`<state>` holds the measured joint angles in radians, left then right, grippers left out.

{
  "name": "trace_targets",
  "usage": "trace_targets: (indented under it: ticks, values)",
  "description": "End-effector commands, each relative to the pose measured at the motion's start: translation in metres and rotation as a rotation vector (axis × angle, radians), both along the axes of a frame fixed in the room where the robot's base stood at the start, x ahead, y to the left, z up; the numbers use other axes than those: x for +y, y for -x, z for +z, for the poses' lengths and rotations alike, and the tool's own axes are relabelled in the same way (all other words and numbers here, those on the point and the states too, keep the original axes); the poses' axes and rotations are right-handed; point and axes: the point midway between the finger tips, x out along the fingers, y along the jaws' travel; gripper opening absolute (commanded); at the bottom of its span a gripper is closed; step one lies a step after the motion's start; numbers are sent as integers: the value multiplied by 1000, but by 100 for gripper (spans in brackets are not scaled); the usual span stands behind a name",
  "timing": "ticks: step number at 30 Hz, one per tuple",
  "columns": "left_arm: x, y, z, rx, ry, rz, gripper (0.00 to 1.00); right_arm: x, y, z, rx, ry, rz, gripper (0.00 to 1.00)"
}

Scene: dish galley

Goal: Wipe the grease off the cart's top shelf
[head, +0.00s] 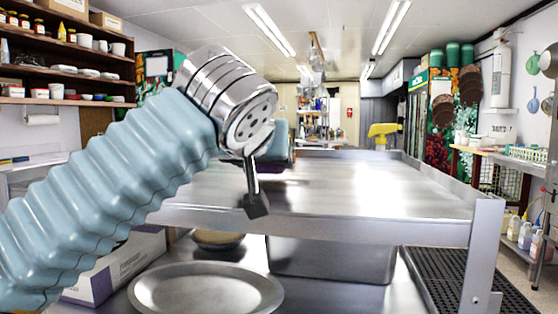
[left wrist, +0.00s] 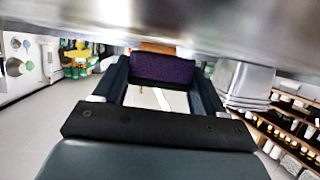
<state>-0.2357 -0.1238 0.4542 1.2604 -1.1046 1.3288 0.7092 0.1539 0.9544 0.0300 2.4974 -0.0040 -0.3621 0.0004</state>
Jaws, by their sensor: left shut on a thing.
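The cart's top shelf (head: 390,205) is a bare, shiny metal tray with raised edges, in the middle of the head view. Bright glare lies on it, and I cannot make out a grease patch. My left gripper (left wrist: 162,76) is shut on a dark purple pad (left wrist: 163,69), seen between its fingers in the left wrist view. In the head view my left arm and wrist reach over the shelf's left part and hide much of the gripper and the pad. I cannot tell whether the pad touches the shelf. My right gripper is in neither view.
Below the top shelf are a round metal tray (head: 205,292), a steel bin (head: 330,262), a white carton (head: 115,268) and a black ribbed mat (head: 455,285). A yellow object (head: 383,132) stands beyond the cart. The shelf's right part is clear.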

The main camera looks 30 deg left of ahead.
Motion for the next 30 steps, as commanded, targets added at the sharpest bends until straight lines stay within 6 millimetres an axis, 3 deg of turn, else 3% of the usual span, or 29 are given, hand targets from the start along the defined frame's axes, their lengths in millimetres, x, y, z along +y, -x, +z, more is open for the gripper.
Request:
trace_targets:
  ticks: [4, 14, 23, 30]
  values:
    - [11, 2, 0, 0, -3, 4, 43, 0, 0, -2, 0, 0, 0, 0]
    - [12, 2, 1, 1, -2, 3, 43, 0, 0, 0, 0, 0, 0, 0]
    - [11, 3, 37, -1, -1, 2, 43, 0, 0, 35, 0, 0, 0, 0]
    - [10, 2, 56, -3, -1, 0, 43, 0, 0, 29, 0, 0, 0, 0]
